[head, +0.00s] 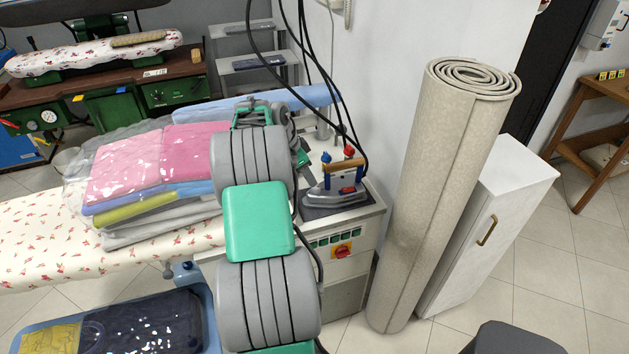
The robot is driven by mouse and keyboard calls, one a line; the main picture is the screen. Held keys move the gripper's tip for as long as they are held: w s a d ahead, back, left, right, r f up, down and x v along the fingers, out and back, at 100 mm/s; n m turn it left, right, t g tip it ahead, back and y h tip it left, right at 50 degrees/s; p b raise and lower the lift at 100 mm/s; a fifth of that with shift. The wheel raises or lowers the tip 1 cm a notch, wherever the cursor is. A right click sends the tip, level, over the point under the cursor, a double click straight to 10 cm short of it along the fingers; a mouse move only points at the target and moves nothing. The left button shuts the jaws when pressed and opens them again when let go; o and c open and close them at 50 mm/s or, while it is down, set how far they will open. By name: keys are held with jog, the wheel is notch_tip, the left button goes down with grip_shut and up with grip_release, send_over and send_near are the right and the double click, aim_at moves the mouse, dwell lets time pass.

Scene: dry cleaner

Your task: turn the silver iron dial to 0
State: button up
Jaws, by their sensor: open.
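The silver iron (334,196) rests on a dark pad at the right end of the ironing station, under hanging black cables. It has a wood-coloured handle (345,164) with blue supports, and a small red part on its body. I cannot make out its dial or the dial's setting at this size. My gripper (303,160) is just left of the iron, at the end of my grey and green arm. It is open, but its fingers are mostly hidden behind my arm. I cannot tell whether it touches the iron.
Folded wrapped clothes (160,165) lie on the floral ironing board (40,225) at left. A red-yellow switch (343,251) is on the station's front. A rolled carpet (440,190) and white cabinet (495,225) stand at right. A blue tub (203,310) is at lower left.

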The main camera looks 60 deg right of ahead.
aim_at(316, 188)
jog(key=p+x, duration=0.1)
jog(key=x, duration=0.6)
jog(key=shift+w, duration=0.1)
jog(key=shift+r, duration=0.1)
grip_shut()
